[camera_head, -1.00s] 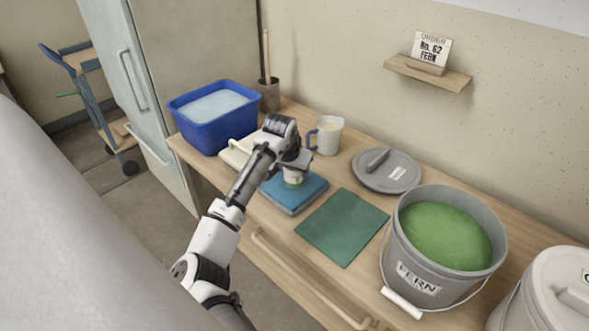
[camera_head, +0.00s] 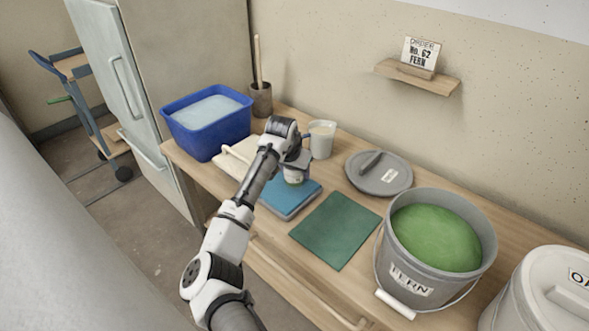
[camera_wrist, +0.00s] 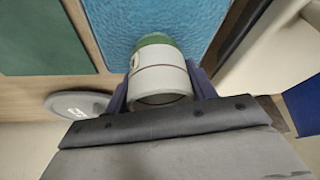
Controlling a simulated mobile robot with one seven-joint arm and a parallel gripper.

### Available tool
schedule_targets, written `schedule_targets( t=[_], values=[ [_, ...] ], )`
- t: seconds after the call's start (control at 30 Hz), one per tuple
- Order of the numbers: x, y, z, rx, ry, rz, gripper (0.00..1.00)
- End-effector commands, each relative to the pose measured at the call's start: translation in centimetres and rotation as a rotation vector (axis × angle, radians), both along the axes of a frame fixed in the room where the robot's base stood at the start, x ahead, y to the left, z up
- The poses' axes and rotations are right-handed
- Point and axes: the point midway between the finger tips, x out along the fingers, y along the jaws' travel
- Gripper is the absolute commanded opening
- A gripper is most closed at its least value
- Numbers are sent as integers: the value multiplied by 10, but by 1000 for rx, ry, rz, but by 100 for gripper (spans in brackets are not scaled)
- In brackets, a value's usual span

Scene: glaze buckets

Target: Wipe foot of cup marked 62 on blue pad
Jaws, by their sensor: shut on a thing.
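A small whitish cup (camera_head: 294,175) with a green lower end is in my gripper (camera_head: 296,166), over the back part of the blue pad (camera_head: 292,206). In the wrist view the cup (camera_wrist: 158,80) sits between the two fingers of my gripper (camera_wrist: 160,92), with its green end toward the blue pad (camera_wrist: 190,25). My gripper is shut on the cup. I cannot read a number on it, and I cannot tell whether its foot touches the pad. The order card (camera_head: 420,56) reads No. 62 FERN.
A dark green mat (camera_head: 335,231) lies right of the pad. The FERN bucket (camera_head: 410,260) of green glaze, a grey lid (camera_head: 379,173), a pale mug (camera_head: 321,139) and a blue water tub (camera_head: 209,139) stand around. A closed bucket (camera_head: 545,290) is at the right.

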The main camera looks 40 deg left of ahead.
Motion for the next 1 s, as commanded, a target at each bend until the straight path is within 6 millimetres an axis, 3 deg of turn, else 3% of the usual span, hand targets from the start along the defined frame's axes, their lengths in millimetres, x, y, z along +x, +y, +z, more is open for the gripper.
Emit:
schedule_targets(
  t=[0.7,1.0],
  values=[
    [-59,5,-2,-4,2,2,28],
    [-62,5,-2,-3,3,1,28]
  ],
)
